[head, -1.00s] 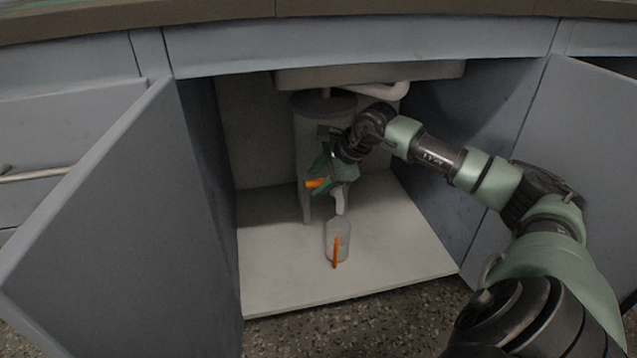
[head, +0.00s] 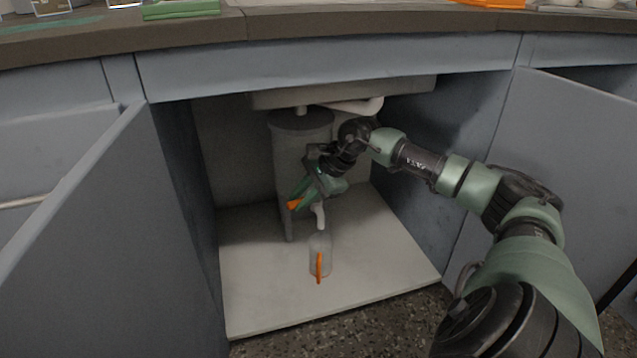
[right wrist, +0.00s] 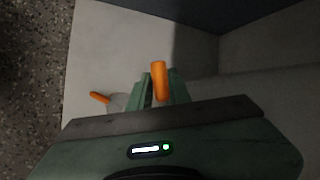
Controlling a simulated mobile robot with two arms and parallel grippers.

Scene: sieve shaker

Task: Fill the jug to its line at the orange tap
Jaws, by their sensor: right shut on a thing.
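The clear jug (head: 320,245) stands upright on the cabinet floor, its orange handle (head: 319,268) facing me. The white spout (head: 320,216) of the tap is just above the jug's mouth. The tap's orange lever (head: 294,204) sticks out to the left. My right gripper (head: 303,193) is shut on the lever. In the right wrist view the lever (right wrist: 158,80) shows at the fingers, and the jug's orange handle (right wrist: 99,97) shows to their left. The jug's line and any water level are too small to tell. My left gripper is not in view.
A grey cylindrical tank (head: 300,150) stands behind the tap, under the sink basin (head: 345,92) and its white drain pipe (head: 358,104). Cabinet doors stand open at left (head: 80,230) and right (head: 560,160). The white cabinet floor (head: 390,250) is clear right of the jug.

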